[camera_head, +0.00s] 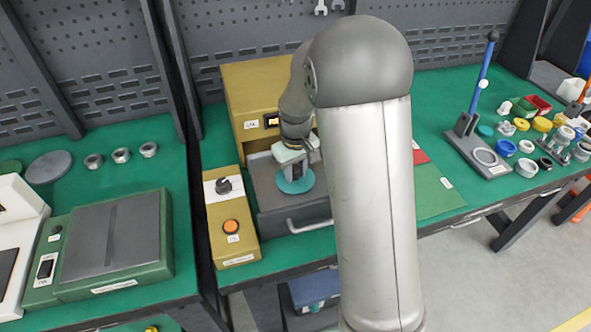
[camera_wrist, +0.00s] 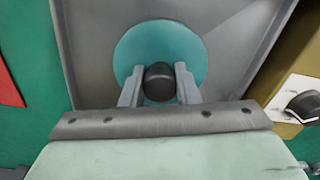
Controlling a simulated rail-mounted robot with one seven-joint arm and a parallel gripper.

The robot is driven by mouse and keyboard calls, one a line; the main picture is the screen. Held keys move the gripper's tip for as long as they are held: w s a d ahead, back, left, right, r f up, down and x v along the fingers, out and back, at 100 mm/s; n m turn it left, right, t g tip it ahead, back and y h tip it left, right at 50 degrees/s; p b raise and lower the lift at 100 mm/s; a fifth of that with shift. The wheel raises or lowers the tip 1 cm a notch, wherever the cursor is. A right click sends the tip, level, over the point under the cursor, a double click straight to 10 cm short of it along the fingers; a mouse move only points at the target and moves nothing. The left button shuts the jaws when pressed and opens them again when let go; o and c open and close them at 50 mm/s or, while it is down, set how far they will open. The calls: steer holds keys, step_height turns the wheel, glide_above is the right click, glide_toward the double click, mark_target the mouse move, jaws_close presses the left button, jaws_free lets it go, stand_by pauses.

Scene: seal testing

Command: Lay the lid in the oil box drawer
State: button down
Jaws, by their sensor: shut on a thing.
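The lid is a teal disc with a dark round knob; it shows in the head view (camera_head: 296,184) and in the wrist view (camera_wrist: 196,52). My gripper (camera_wrist: 159,84) is shut on the knob, with one finger on each side. In the head view my gripper (camera_head: 293,172) points down over the open grey drawer (camera_head: 268,195) of the yellow oil box (camera_head: 243,84). The lid is within the drawer's outline. I cannot tell whether it touches the drawer floor. My arm hides the drawer's right part.
A yellow control box (camera_head: 231,214) with a dark knob and orange button stands left of the drawer. A red and green flat item (camera_head: 436,190) lies to the right. A blue-handled lever stand (camera_head: 477,130) and several small coloured parts are farther right.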

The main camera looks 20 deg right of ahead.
mark_target(296, 169)
steer(key=shift+f, duration=0.1)
steer(key=c, duration=1.1)
jaws_free()
step_height(296, 169, up, 12)
steer(key=s+a+f+m, duration=0.1)
steer(key=s+f+m, duration=0.1)
steer(key=s, duration=2.3)
steer(key=shift+s+a+f+m, duration=0.15)
steer(key=shift+s+f+m, duration=0.25)
steer(key=shift+m, duration=0.2)
